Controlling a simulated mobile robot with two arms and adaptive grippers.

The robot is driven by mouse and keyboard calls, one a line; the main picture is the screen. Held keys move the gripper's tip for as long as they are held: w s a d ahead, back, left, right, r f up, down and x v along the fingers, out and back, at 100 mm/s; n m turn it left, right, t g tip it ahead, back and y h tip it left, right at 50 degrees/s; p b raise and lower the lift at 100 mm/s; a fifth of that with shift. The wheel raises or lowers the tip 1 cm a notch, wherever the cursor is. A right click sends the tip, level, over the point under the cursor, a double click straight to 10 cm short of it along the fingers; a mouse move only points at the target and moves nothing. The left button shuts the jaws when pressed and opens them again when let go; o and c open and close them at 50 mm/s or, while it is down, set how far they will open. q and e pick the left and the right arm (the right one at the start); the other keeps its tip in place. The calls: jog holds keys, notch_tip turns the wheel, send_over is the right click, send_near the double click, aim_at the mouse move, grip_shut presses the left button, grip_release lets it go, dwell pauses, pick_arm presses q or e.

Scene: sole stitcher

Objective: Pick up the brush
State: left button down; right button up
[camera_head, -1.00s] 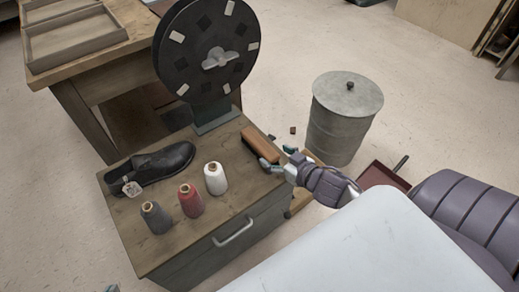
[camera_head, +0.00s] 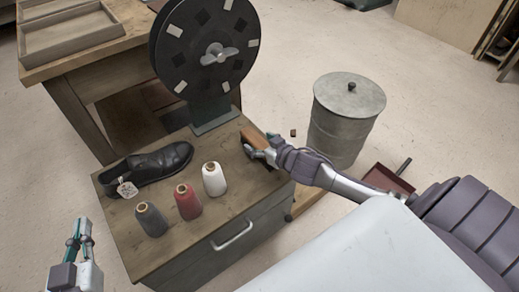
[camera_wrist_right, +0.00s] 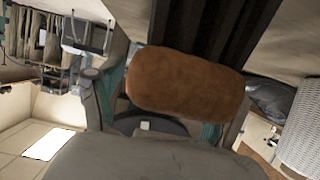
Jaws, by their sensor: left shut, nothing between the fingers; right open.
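The brush has a brown wooden back (camera_head: 254,137) and lies on the small cabinet's top at its back right, partly hidden by my right gripper. My right gripper (camera_head: 258,150) is open at the brush. In the right wrist view the brush (camera_wrist_right: 185,82) shows its brown back and dark bristles, with the fingers (camera_wrist_right: 165,115) spread at either side of it. I cannot tell whether they touch it. My left gripper (camera_head: 80,232) is shut and empty, off the cabinet's left side at the lower left.
On the cabinet (camera_head: 165,240) stand a grey spool (camera_head: 150,220), a red spool (camera_head: 188,203) and a white spool (camera_head: 214,180). A black shoe (camera_head: 150,168) lies behind them. A black wheel (camera_head: 205,50) rises at the back. A metal bin (camera_head: 345,115) stands to the right.

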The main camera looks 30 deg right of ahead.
jog(key=shift+w+f, duration=0.1)
jog(key=shift+w, duration=0.1)
jog(key=c, duration=1.3)
